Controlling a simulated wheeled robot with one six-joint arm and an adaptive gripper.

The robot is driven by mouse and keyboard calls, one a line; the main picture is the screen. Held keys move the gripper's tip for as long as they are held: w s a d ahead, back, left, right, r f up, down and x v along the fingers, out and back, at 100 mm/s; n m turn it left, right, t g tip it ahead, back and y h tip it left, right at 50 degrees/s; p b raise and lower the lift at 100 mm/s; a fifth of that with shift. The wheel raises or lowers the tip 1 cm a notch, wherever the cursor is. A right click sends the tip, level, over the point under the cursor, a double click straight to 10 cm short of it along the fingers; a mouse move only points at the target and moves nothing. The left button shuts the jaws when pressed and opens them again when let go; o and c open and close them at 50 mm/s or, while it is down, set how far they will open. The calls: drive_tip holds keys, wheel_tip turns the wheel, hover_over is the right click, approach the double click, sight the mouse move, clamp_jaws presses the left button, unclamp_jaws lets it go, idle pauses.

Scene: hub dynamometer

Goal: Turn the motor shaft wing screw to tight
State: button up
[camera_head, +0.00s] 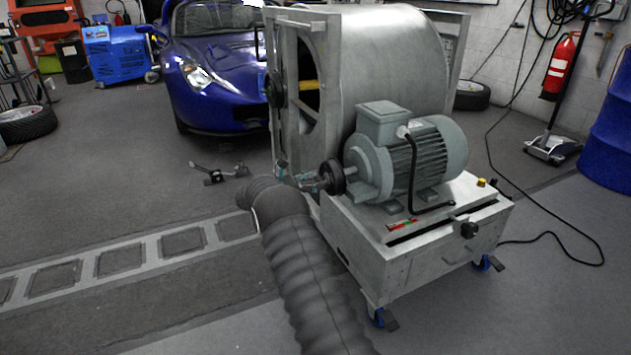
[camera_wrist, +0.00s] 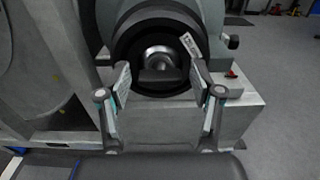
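The grey finned motor (camera_head: 405,150) sits on the metal cart, with a black round hub (camera_head: 331,177) on its shaft end facing left. In the wrist view the hub appears as a black ring (camera_wrist: 122,45) around a shiny shaft end (camera_wrist: 158,56). A dark bar-like piece (camera_wrist: 160,75) lies across just below the shaft end; it looks like the wing screw, but I cannot tell its angle clearly. My gripper (camera_wrist: 160,82) is open, its two pads standing left and right of this piece with gaps on both sides. In the head view my gripper (camera_head: 318,182) is close to the hub.
A large metal drum housing (camera_head: 390,55) rises behind. A blue car (camera_head: 215,65) is at the back. The floor on the left is mostly clear.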

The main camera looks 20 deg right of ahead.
drive_tip(key=c, duration=0.8)
